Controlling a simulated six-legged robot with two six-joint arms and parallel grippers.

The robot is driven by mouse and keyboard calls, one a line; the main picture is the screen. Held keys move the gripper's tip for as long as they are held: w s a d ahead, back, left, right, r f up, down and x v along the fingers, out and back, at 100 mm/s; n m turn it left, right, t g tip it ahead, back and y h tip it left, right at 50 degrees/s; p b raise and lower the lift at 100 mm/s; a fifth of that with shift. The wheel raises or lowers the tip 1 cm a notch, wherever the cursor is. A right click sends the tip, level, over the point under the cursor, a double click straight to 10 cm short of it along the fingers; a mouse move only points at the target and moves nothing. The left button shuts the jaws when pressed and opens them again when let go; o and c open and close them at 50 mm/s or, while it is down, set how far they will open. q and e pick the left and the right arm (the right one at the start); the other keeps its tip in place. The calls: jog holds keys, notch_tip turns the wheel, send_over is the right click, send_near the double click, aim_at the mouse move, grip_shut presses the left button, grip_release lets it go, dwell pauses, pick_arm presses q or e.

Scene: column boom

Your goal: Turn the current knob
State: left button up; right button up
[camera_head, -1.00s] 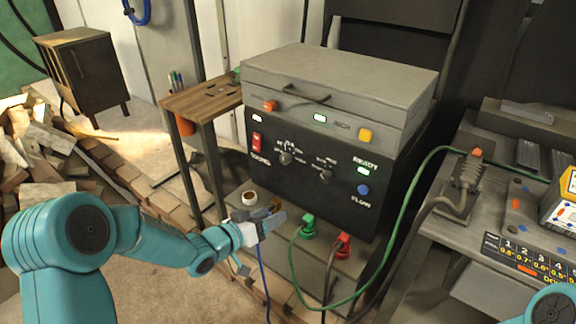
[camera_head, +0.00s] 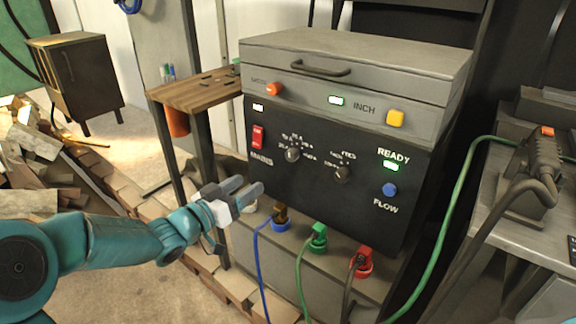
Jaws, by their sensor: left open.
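The machine's black front panel (camera_head: 325,205) carries two dark round knobs, a left knob (camera_head: 293,154) and a right knob (camera_head: 342,174). Both have small white markings around them, too small to read, so I cannot tell which is the current knob. My left gripper (camera_head: 247,188) is open and empty. It is in front of the panel's lower left, below and left of the left knob and apart from both knobs. My right gripper is out of view.
A red mains switch (camera_head: 257,137) is left of the knobs, and a blue FLOW button (camera_head: 389,189) is at right. Below the panel, blue, green and red connectors (camera_head: 361,262) with cables stick up. A wooden side table (camera_head: 197,92) stands at left.

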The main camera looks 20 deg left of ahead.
aim_at(289, 157)
pick_arm(q)
jog(key=b+x, duration=0.1)
jog(key=x, duration=1.5)
jog(key=shift+d+b, duration=0.15)
jog(key=shift+b, duration=0.25)
jog(key=shift+c, duration=0.2)
jog(key=c, duration=1)
